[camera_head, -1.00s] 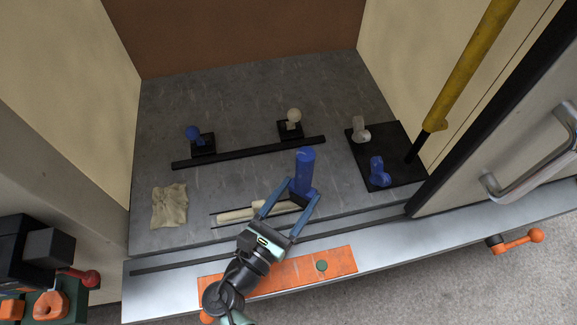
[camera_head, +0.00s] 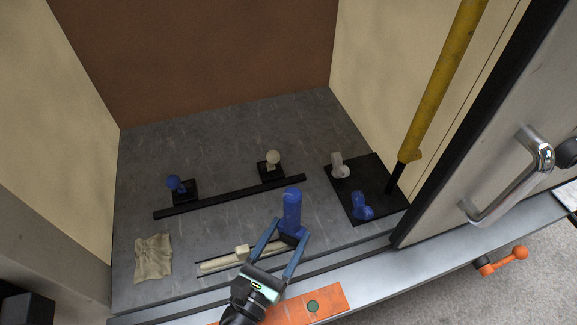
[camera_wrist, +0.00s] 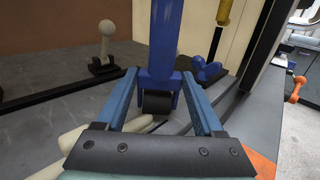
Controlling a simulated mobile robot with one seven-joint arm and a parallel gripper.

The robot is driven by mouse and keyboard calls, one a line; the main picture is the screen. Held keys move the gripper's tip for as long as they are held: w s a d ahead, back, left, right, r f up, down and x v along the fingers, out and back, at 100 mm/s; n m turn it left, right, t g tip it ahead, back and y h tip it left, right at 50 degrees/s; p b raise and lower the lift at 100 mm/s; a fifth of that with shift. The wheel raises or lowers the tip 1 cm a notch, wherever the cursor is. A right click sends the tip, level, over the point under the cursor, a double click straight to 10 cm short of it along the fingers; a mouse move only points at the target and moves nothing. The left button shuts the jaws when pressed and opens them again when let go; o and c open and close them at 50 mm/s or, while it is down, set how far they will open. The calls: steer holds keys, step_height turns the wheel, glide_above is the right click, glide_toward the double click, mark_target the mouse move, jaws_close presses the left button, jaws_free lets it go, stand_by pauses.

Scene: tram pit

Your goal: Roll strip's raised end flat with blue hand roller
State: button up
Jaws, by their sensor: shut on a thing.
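The blue hand roller (camera_head: 291,208) stands upright with its handle up, at the right end of the strip. My gripper (camera_head: 290,231) is shut on its lower part. In the wrist view the roller's blue frame (camera_wrist: 160,60) stands between my fingers, with its black wheel (camera_wrist: 157,102) below. The cream strip (camera_head: 218,264) lies on the grey floor between two thin dark lines, with a cream lump (camera_head: 242,251) on it. In the wrist view the strip (camera_wrist: 75,140) is partly hidden by my gripper. I cannot tell whether the wheel touches the strip or floor.
A black mat (camera_head: 385,180) on the right holds blue and cream pieces beside a yellow pole (camera_head: 440,85). A crumpled cloth (camera_head: 153,258) lies left. An orange plate (camera_head: 325,302) is in front.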

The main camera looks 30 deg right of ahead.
steer(key=shift+w+a+r, duration=0.1)
steer(key=shift+w+a, duration=0.1)
steer(key=shift+a, duration=0.5)
steer(key=shift+w+a+f, duration=0.1)
steer(key=shift+w+a, duration=0.15)
steer(key=shift+a, duration=0.5)
steer(key=shift+w+a+r, duration=0.1)
steer(key=shift+w+a, duration=0.1)
steer(key=shift+a, duration=0.5)
steer(key=shift+w+a, duration=0.2)
steer(key=shift+a, duration=0.55)
step_height(320, 180, up, 7)
steer(key=p, duration=0.7)
steer(key=shift+p, duration=0.35)
